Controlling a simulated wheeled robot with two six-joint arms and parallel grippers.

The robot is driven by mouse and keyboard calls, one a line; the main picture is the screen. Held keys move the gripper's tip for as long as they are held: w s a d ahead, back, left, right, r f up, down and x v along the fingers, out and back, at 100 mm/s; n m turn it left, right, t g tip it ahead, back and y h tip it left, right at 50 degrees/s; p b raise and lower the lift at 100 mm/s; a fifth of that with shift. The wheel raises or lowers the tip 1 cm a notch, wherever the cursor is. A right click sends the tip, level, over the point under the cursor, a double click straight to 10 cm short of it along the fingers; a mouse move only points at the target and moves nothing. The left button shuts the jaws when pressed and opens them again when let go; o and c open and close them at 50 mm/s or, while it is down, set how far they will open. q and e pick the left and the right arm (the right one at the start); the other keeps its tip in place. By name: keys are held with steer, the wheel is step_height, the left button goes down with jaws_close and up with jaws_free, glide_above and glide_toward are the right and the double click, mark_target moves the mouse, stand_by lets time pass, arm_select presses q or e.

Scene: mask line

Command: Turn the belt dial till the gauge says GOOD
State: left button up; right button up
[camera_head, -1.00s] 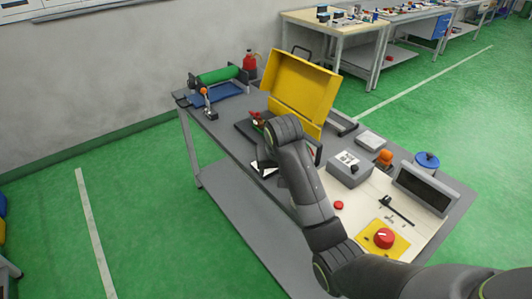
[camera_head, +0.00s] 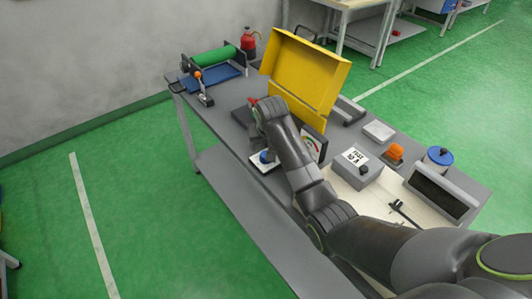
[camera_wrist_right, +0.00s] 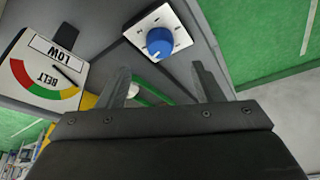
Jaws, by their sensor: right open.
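The blue belt dial (camera_wrist_right: 160,42) sits on a white plate with tick marks (camera_wrist_right: 180,35) in the right wrist view; it also shows in the head view (camera_head: 267,156), beside my right arm. The gauge (camera_wrist_right: 42,82) is upside down in the wrist view, marked BELT, with red, yellow and green bands; its window reads LOW. Part of its face shows in the head view (camera_head: 313,146). My right gripper (camera_wrist_right: 164,78) is open and empty, its two fingers apart, near the dial and not around it. My left gripper is not in view.
The open yellow box (camera_head: 303,75) stands behind my right arm. A grey box labelled FUSE (camera_head: 357,174), an orange lamp (camera_head: 394,153) and a dark-screened unit (camera_head: 440,193) stand to the right. A green roller (camera_head: 213,61) and a small lever (camera_head: 202,90) are at the table's far left.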

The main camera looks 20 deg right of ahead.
steer(key=x, duration=0.7)
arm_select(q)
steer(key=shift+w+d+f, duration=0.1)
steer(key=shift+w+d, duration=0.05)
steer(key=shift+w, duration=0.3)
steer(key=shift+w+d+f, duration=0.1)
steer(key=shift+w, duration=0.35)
arm_select(e)
steer(key=shift+w+f, duration=0.25)
steer(key=shift+f, duration=0.3)
steer(key=shift+c, duration=0.4)
steer(key=c, duration=0.9)
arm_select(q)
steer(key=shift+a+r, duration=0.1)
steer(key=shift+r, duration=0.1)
